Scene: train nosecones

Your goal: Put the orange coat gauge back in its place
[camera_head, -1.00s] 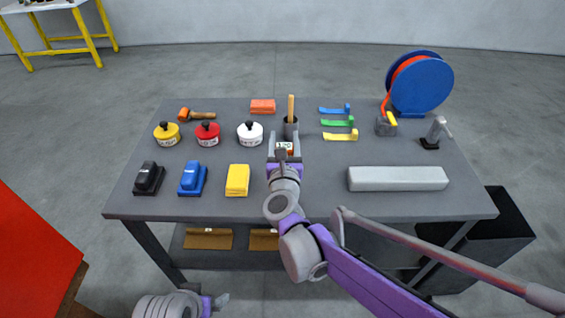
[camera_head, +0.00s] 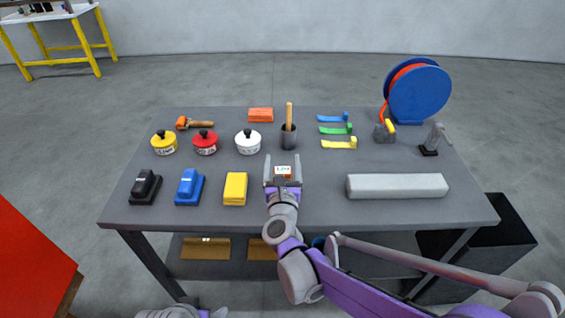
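The orange coat gauge (camera_head: 283,171), small with a white display face, sits between the fingers of my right gripper (camera_head: 283,163). The gripper is over the front middle of the grey table (camera_head: 320,208), and it moves together with the gauge. The exact contact at the fingers is too small to see. My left gripper (camera_head: 217,313) barely shows at the bottom edge, below the table front, and its fingers cannot be made out.
A yellow block (camera_head: 235,189) lies left, a long grey block (camera_head: 397,186) right. Yellow, red and white tins (camera_head: 248,143) stand back left. An orange block (camera_head: 261,115) lies at the back.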

